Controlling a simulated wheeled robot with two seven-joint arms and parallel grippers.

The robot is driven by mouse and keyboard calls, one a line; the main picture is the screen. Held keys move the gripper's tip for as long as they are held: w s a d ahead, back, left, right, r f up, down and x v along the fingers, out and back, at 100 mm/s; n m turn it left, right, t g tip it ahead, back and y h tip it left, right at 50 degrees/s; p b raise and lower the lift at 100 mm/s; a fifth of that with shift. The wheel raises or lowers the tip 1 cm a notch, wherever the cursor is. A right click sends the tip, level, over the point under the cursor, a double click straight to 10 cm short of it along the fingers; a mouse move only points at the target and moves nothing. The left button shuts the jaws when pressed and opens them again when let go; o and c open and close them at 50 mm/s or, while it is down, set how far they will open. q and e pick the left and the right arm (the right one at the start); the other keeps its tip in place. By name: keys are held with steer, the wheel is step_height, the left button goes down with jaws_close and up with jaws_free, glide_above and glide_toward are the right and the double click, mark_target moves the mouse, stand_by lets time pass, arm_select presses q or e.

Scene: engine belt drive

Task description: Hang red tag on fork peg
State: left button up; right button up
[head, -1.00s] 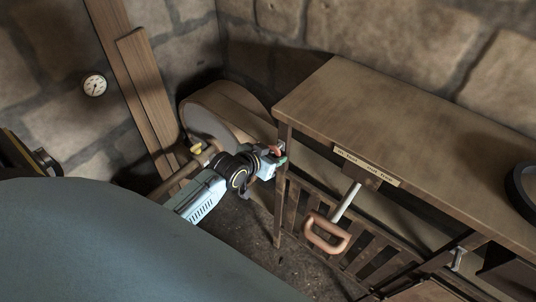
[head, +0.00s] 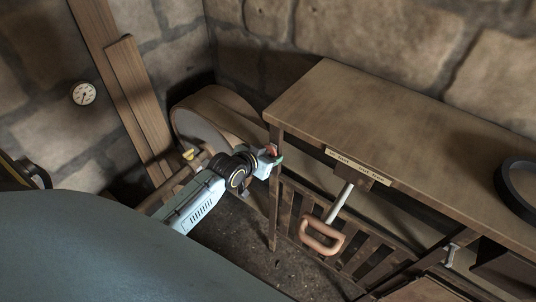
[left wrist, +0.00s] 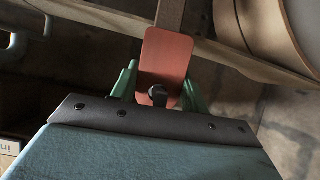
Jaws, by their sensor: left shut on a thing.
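My left gripper (head: 275,158), with green fingertips, is shut on the red tag (head: 272,149) beside the bench's near left leg. In the left wrist view the red tag (left wrist: 166,58) is a flat, rounded plate between the green fingers. A dark round piece (left wrist: 158,95) shows at the tag's lower part; I cannot tell whether it is a peg. A lever with a brown loop handle (head: 322,237) hangs below a labelled plate (head: 358,166) on the bench front. I cannot make out the fork peg for certain. My right gripper is not in view.
The wooden bench (head: 390,130) fills the right, with a dark ring (head: 515,190) on top. A large belt wheel (head: 190,135) stands behind my left arm. Planks (head: 135,100) lean on the stone wall. Slats (head: 370,255) lie under the bench.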

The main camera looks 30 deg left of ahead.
arm_select(q)
steer(key=o, duration=1)
steer(key=shift+o, duration=0.2)
steer(key=d+p+v, duration=0.1)
steer(key=v, duration=1.2)
steer(key=shift+s+a, duration=0.2)
steer(key=shift+a, duration=0.3)
steer(key=s+f+g+y+b, duration=0.1)
steer(key=s+f+g+b, duration=0.35)
steer(key=f, duration=1.15)
steer(key=s+f+g, duration=0.1)
steer(key=s+f, duration=0.6)
steer(key=f, duration=0.9)
steer(key=s+d+f+g+b, duration=0.2)
steer(key=s+f, duration=0.6)
steer(key=s, duration=0.3)
steer(key=s+d+f+m+g+b, duration=0.1)
steer(key=s+d+f+g+b, duration=0.1)
steer(key=s+f, duration=0.7)
steer(key=s+d+g, duration=0.1)
steer(key=s, duration=0.1)
steer(key=shift+s, duration=0.4)
